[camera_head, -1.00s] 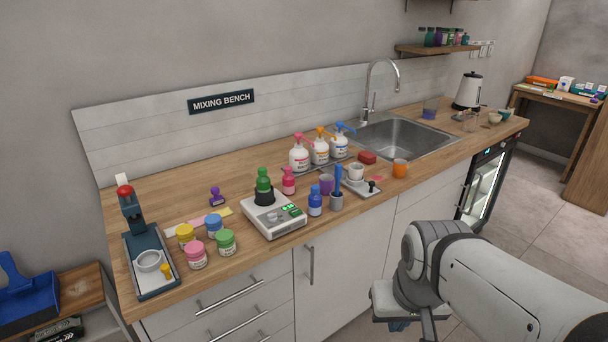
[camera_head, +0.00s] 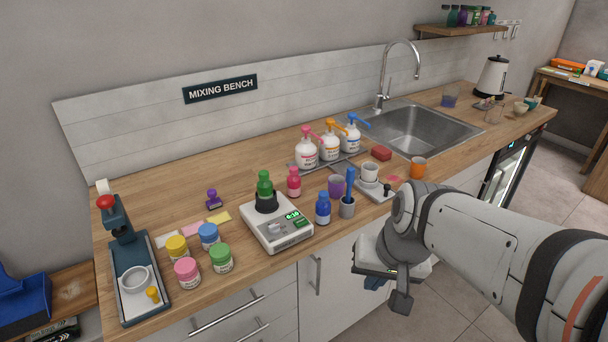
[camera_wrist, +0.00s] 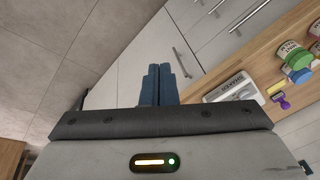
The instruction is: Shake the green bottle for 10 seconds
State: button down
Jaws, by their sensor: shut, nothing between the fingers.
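The green bottle (camera_head: 264,184) stands upright in the dark holder of a white shaker (camera_head: 277,232) on the wooden counter. The shaker's green display is lit and seems to read 0:10. My gripper (camera_head: 374,283) is low in front of the counter's drawers and doors, to the right of the shaker and well away from the bottle. In the wrist view its blue fingers (camera_wrist: 159,72) are together with nothing between them. Part of the shaker (camera_wrist: 233,89) shows there at the right; the green bottle is not clearly seen in that view.
Pump bottles (camera_head: 329,148) are behind. The sink (camera_head: 425,131) lies further right.

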jog(key=w+a+r+m+t+y+p, duration=0.1)
jog(key=w+a+r+m+y+p, duration=0.4)
jog(key=w+a, duration=0.4)
jog(key=m+t+p, duration=0.3)
jog(key=m+p, duration=0.1)
jog(key=m, duration=0.7)
send_over(304, 223)
jog(key=shift+f, duration=0.15)
notch_tip(304, 223, down, 8)
jog(key=b, duration=0.6)
jog(key=shift+r, duration=0.2)
jog(key=shift+f+b, duration=0.6)
jog(key=shift+b, duration=0.05)
jog(key=shift+f, duration=0.15)
jog(key=shift+f+b, duration=0.3)
jog(key=shift+b, duration=0.3)
